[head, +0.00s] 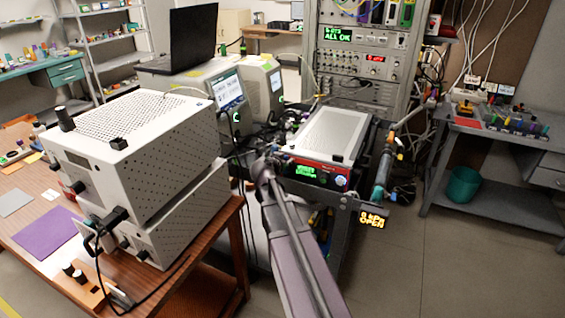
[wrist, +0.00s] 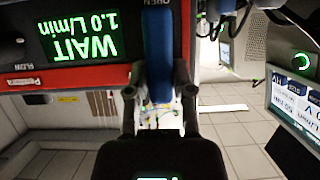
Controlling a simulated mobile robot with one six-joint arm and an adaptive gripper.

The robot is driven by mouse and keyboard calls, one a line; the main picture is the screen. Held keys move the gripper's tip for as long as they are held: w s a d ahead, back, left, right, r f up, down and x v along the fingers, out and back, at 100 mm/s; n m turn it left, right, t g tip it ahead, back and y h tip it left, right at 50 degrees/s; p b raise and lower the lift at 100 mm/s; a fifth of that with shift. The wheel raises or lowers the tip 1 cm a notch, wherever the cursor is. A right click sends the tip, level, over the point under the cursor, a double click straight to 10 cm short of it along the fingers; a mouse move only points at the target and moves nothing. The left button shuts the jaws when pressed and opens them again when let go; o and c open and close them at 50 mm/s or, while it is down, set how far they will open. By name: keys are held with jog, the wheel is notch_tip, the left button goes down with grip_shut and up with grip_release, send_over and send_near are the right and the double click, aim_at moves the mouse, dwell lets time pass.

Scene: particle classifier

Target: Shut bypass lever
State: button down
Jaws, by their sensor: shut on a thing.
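The bypass lever (wrist: 158,50) is a blue bar in the upper middle of the wrist view, which looks upside down. My gripper (wrist: 159,88) has one finger on each side of the lever's near end and is shut on it. An "OPEN" label (wrist: 157,3) shows at the top edge beside the lever. In the head view my arm reaches toward the red-fronted instrument (head: 320,175); the lever and my fingertips cannot be made out there.
The instrument's green display (wrist: 84,38) reads "WAIT 1.0 L/min", left of the lever. A monitor (wrist: 297,105) stands at the right of the wrist view. Cabled white boxes (head: 140,135) fill the left table. An equipment rack (head: 358,65) stands behind.

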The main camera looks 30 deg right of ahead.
jog(key=shift+d, duration=0.15)
jog(key=c, duration=0.8)
grip_release()
jog(key=shift+o, duration=0.2)
jog(key=s+a+f+n+g+y, duration=0.4)
jog(key=s+a+f+n+y, duration=0.15)
jog(key=s+a, duration=0.5)
jog(key=s+a+f+n+g+y, duration=0.3)
jog(key=s+a+f+n+y, duration=0.25)
jog(key=a, duration=0.85)
jog(key=s+a+r+p, duration=0.1)
jog(key=s+r+p, duration=0.2)
jog(key=r+p, duration=0.2)
jog(key=s+a+r+g+p, duration=0.1)
jog(key=s+r+p, duration=0.2)
jog(key=r+p, duration=0.2)
jog(key=shift+r+p, duration=0.4)
jog(key=shift+p, duration=0.25)
